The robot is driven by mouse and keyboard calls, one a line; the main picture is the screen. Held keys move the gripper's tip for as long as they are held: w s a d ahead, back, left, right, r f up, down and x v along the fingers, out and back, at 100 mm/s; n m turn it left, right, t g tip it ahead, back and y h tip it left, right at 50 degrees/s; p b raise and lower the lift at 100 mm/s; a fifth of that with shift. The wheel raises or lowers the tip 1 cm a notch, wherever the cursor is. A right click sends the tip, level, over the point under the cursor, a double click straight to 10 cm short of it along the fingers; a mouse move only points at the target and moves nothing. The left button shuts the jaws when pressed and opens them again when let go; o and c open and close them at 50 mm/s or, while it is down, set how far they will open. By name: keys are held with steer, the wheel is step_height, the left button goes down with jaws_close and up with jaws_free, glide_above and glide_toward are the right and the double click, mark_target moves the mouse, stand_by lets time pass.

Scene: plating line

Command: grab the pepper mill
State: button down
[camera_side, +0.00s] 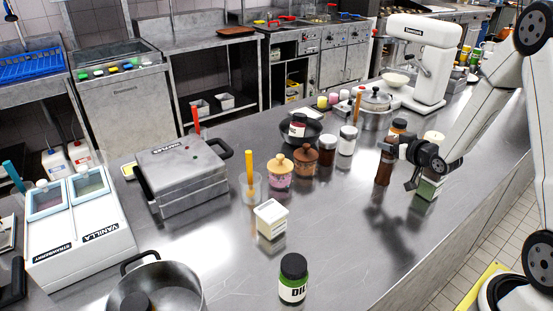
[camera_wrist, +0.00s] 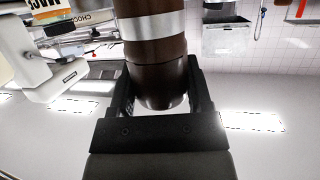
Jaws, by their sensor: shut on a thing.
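The pepper mill is a dark brown cylinder (camera_side: 384,170) at the right of the side view, upright beside the counter's jars. In the wrist view the mill (camera_wrist: 152,50) fills the upper middle and has a silver band around it. My gripper (camera_wrist: 158,80) has one black finger on each side of the mill and is shut on it. In the side view my gripper (camera_side: 394,148) reaches the mill from the right. I cannot tell whether the mill's base touches the counter.
A green-labelled jar (camera_side: 429,188) stands close under my gripper, and an orange-labelled jar (camera_side: 398,127) is just behind the mill. White-lidded jars (camera_side: 347,140) stand to the left. A white stand mixer (camera_side: 421,60) is farther back.

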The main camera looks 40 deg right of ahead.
steer(key=shift+r, duration=0.1)
stand_by(0.3)
steer(key=shift+r, duration=4.95)
